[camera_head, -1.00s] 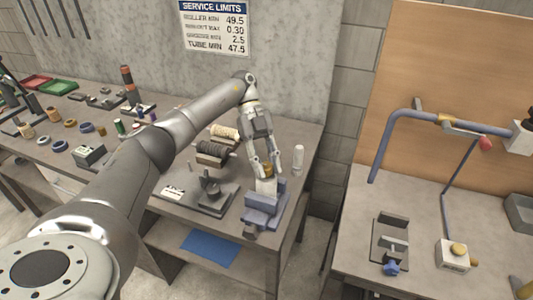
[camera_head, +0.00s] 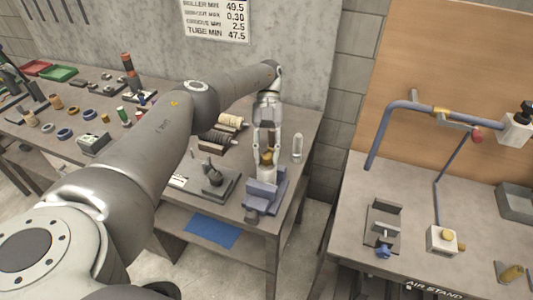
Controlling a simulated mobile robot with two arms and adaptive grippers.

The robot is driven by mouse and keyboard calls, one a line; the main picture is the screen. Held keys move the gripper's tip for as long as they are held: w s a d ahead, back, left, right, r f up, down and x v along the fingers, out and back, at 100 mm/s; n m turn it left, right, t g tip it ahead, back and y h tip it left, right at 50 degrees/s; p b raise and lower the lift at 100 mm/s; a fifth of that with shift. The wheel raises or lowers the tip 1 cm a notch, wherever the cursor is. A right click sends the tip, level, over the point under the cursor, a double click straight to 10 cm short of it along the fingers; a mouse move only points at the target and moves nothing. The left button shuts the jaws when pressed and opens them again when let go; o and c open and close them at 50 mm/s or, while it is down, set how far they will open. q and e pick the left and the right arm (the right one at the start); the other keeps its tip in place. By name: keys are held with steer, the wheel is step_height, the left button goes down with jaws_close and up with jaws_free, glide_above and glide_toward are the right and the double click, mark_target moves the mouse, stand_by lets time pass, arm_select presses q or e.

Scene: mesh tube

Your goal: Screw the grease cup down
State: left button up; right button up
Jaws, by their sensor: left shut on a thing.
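The brass-coloured grease cup (camera_head: 266,157) sits at the top of a pale block held in the blue-grey vise (camera_head: 264,196) at the bench's right end. My left gripper (camera_head: 266,154) points down over it, with its fingers shut on the cup from both sides. The cup is partly hidden by the fingers, and its thread cannot be made out. My right gripper is not in view.
A pale upright bottle (camera_head: 297,147) stands just right of the gripper. A separate bench (camera_head: 345,215) with blue pipework stands at the right, across a gap.

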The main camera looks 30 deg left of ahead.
arm_select(q)
steer(key=shift+o, duration=0.2)
steer(key=shift+m+g+y+b, duration=0.6)
steer(key=shift+m+y+b, duration=0.45)
steer(key=shift+m+y, duration=0.7)
